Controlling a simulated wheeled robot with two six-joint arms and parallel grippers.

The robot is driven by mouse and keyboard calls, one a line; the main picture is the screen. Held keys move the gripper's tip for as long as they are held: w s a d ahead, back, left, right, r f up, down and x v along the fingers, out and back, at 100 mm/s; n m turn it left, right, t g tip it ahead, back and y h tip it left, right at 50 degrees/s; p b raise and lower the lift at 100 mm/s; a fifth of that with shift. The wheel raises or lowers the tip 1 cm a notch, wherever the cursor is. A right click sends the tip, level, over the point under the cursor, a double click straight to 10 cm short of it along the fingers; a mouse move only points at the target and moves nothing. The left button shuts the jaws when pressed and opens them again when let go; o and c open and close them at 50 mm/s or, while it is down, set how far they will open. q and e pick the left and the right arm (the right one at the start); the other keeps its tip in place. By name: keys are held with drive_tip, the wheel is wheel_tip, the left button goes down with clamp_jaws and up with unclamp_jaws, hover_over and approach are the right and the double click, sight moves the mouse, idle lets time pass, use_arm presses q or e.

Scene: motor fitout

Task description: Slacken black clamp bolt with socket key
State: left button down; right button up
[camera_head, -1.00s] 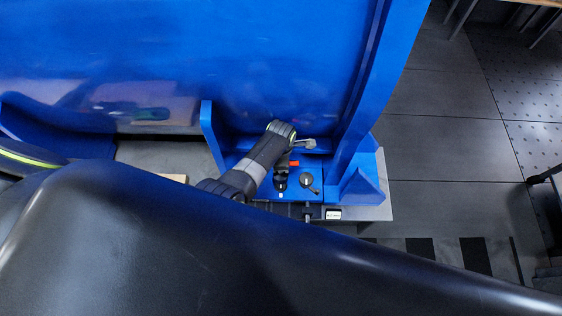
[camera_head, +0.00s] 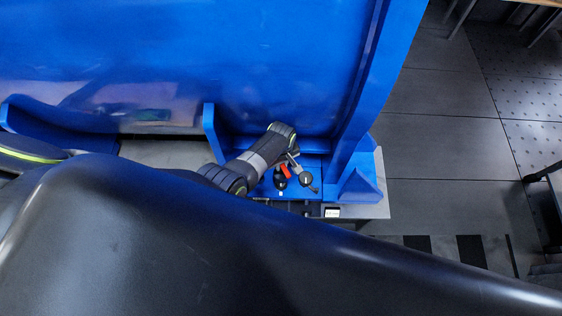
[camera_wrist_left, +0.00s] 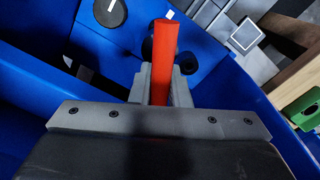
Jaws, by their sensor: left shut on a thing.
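My left gripper (camera_head: 291,160) is over the small blue fixture, with my arm coming in from the left. In the left wrist view its grey fingers (camera_wrist_left: 161,84) are shut on a red bar-shaped handle, taken as the socket key (camera_wrist_left: 162,50). The red handle (camera_head: 285,171) also shows in the head view. A black round part (camera_wrist_left: 147,48) lies just beyond and partly behind the handle. I cannot tell whether it is the clamp bolt or whether the key sits on it. A black knob (camera_head: 306,178) stands to the right on the fixture. My right gripper is not in view.
A blue wall (camera_head: 150,60) rises behind the fixture, with a blue upright (camera_head: 365,90) and gusset to the right. In the left wrist view a green part (camera_wrist_left: 297,104) lies at right. Open dark floor (camera_head: 440,150) is beyond the fixture's right edge.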

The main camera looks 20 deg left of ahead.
sight(281, 173)
use_arm(q)
drive_tip(key=shift+f+b, duration=2)
drive_tip(key=shift+f, duration=0.7)
drive_tip(key=shift+f+b, duration=1.25)
drive_tip(key=shift+f, duration=0.15)
drive_tip(key=shift+n, duration=1.4)
drive_tip(key=shift+n, duration=1.4)
